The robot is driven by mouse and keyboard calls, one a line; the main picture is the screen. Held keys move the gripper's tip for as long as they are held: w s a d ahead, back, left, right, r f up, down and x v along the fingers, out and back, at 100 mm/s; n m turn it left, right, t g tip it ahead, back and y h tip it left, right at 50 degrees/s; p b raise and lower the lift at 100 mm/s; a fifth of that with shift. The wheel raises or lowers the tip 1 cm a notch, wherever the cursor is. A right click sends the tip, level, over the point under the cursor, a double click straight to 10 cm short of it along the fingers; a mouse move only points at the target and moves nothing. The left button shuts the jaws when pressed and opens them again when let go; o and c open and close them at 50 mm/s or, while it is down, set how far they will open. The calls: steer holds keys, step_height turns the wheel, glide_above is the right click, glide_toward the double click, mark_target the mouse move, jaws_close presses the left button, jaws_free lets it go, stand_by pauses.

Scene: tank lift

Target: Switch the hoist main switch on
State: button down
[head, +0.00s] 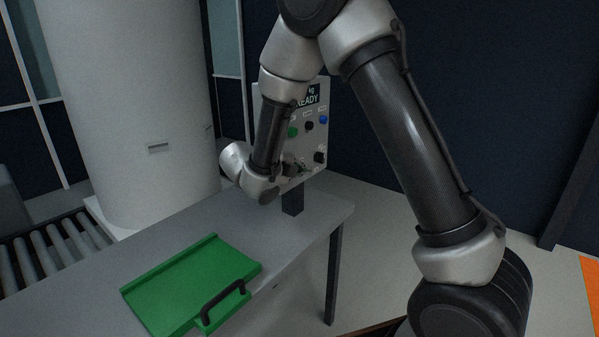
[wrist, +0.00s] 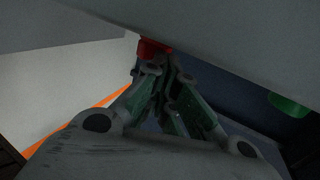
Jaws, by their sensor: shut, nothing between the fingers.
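The hoist control panel (head: 312,112) stands on a short dark post at the far end of the table. Its screen reads "READY". Below the screen are a green button (head: 292,132), a black one (head: 309,126) and a blue one (head: 323,119). A black knob (head: 320,157) sits lower right. My gripper (head: 295,168) is shut and empty at the panel's lower part, and hides some of it. In the wrist view, the fingertips (wrist: 165,70) are close to a red control (wrist: 154,47); whether they touch, I cannot tell. The main switch is not clearly identifiable.
The grey table (head: 190,225) carries a green tray-like plate (head: 185,285) with a black handle. A large pale column (head: 130,110) and a roller conveyor (head: 50,250) are at the left. A green control (wrist: 287,105) shows at the right of the wrist view.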

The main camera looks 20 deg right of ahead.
steer(key=shift+f, duration=0.1)
steer(key=shift+r, duration=0.7)
steer(key=s+a+r, duration=0.2)
steer(key=r, duration=0.4)
steer(key=s+a+r, duration=0.2)
steer(key=a+r, duration=0.1)
steer(key=r, duration=0.3)
steer(key=shift+a, duration=0.25)
